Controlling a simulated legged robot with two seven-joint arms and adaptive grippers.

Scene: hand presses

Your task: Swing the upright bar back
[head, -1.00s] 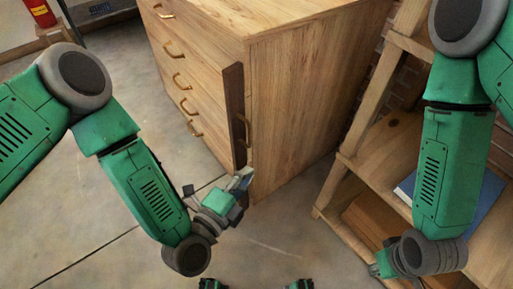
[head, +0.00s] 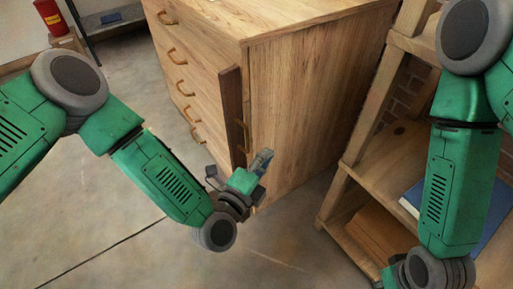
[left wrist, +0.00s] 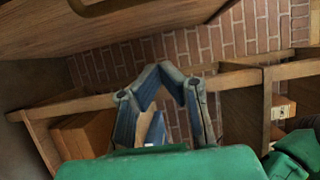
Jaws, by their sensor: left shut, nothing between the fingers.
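The upright bar (head: 232,120) is a dark wooden strip standing along the front corner of the wooden cabinet (head: 310,100). A brass handle (head: 244,136) is fixed on its side. My left gripper (head: 263,157) is just below and right of that handle, in front of the cabinet's side panel. It is shut and empty; I cannot tell whether it touches the cabinet. In the left wrist view its fingertips (left wrist: 160,70) meet, and part of a handle (left wrist: 95,8) shows at the top left. Only a sliver of my right gripper shows at the head view's bottom edge.
The cabinet's drawers (head: 185,75) have brass handles down the front. A wooden shelf rack (head: 350,165) stands close on the right, holding a blue flat item (head: 412,198) and a brown box (head: 375,235). A red cylinder (head: 50,18) stands far left. The floor at front is clear.

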